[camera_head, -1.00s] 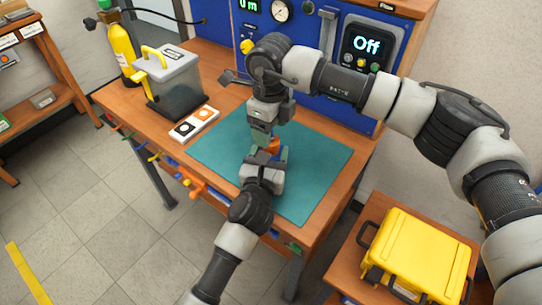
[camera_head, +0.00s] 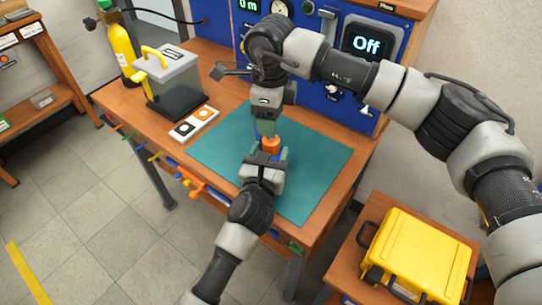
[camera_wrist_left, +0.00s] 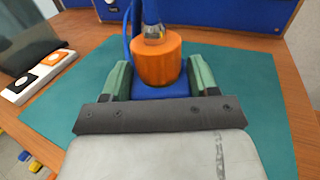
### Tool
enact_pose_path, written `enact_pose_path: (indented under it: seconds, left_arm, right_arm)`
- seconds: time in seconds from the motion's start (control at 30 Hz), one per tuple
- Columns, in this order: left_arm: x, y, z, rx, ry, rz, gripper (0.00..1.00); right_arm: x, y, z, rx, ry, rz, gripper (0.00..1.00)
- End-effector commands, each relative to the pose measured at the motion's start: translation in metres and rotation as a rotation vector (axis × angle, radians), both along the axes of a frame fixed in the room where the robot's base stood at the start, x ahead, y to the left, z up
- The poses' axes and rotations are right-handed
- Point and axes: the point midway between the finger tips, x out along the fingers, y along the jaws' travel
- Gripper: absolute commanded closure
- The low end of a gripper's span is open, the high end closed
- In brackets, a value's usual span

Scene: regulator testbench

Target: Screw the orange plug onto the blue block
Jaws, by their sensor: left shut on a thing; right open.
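The orange plug (camera_head: 271,146) sits upright on top of the blue block. In the left wrist view the plug (camera_wrist_left: 157,59) is a short cylinder, and a strip of the blue block (camera_wrist_left: 158,92) shows below it. I cannot tell how far the plug is threaded on. My left gripper (camera_head: 268,158) is shut on the blue block, its green fingers (camera_wrist_left: 160,78) on either side. My right gripper (camera_head: 266,130) is open and points down, just above and behind the plug.
The green mat (camera_head: 320,160) is clear around the grippers. A two-button white panel (camera_head: 195,124) and a grey box with yellow handle (camera_head: 168,85) stand at left. The blue test panel (camera_head: 310,85), reading "Off", stands behind. A yellow case (camera_head: 420,250) is at lower right.

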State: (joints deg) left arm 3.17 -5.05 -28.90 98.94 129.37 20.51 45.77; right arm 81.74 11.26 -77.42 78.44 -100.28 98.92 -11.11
Motion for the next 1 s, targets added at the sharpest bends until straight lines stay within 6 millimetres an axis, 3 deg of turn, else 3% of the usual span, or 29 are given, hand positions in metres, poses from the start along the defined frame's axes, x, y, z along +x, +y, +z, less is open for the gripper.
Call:
enact_pose_path:
  seconds: [0.5,0.93,1.0]
  left_arm:
    - [-0.001,-0.001,-0.001,-0.002,0.001,-0.002,1.00]
    - [-0.001,-0.001,-0.001,-0.002,0.001,-0.002,1.00]
    - [-0.001,-0.001,-0.001,-0.002,0.001,-0.002,1.00]
  right_arm:
    - [0.000,0.000,-0.069,0.000,0.003,-0.003,0.38]
    - [0.000,0.000,-0.079,-0.001,0.000,-0.001,0.38]
    - [0.000,0.000,-0.079,-0.001,0.000,-0.002,0.47]
